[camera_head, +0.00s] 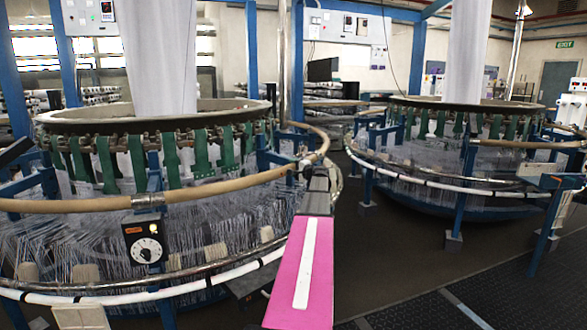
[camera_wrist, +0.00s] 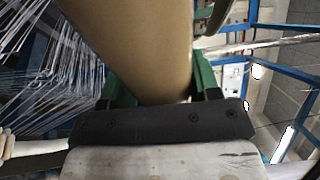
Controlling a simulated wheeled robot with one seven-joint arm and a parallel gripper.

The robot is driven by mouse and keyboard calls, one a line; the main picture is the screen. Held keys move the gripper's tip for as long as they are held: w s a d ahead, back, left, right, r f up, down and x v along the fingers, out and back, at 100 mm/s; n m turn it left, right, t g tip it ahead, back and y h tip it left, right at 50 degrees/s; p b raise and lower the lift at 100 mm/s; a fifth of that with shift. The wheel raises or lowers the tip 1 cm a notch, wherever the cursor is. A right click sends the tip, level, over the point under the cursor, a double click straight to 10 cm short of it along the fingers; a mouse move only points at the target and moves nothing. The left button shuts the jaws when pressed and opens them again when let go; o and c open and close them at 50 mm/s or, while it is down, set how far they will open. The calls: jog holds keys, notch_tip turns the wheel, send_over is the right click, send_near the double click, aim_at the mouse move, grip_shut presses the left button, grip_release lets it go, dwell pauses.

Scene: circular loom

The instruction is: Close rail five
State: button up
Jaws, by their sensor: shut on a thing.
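A tan tubular rail (camera_head: 225,187) curves around the front and right side of the left circular loom (camera_head: 60,120). My gripper (camera_head: 308,161) is at the right bend of this rail, at the far end of my arm. In the wrist view, my gripper (camera_wrist: 160,88) has its green fingers on either side of the tan rail (camera_wrist: 135,45), shut on it. The fingertips are partly hidden behind the rail. No number shows on the rail, so I cannot tell which one it is.
A black dial box (camera_head: 146,242) hangs below the rail at the front. A white lower hoop (camera_head: 215,283) runs around the loom. A second loom (camera_head: 440,150) stands to the right. Dark floor (camera_head: 400,250) lies open between the looms.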

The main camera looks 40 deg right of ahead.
jog(key=o, duration=1.1)
jog(key=shift+f, duration=0.6)
jog(key=shift+c, duration=0.2)
jog(key=shift+o, duration=0.5)
jog(key=shift+r, duration=0.1)
jog(key=shift+r, duration=0.15)
jog(key=shift+s, duration=0.1)
jog(key=s+d, duration=0.1)
jog(key=s, duration=0.9)
jog(key=shift+s+d, duration=0.2)
jog(key=shift+s, duration=0.1)
jog(key=shift+r, duration=0.1)
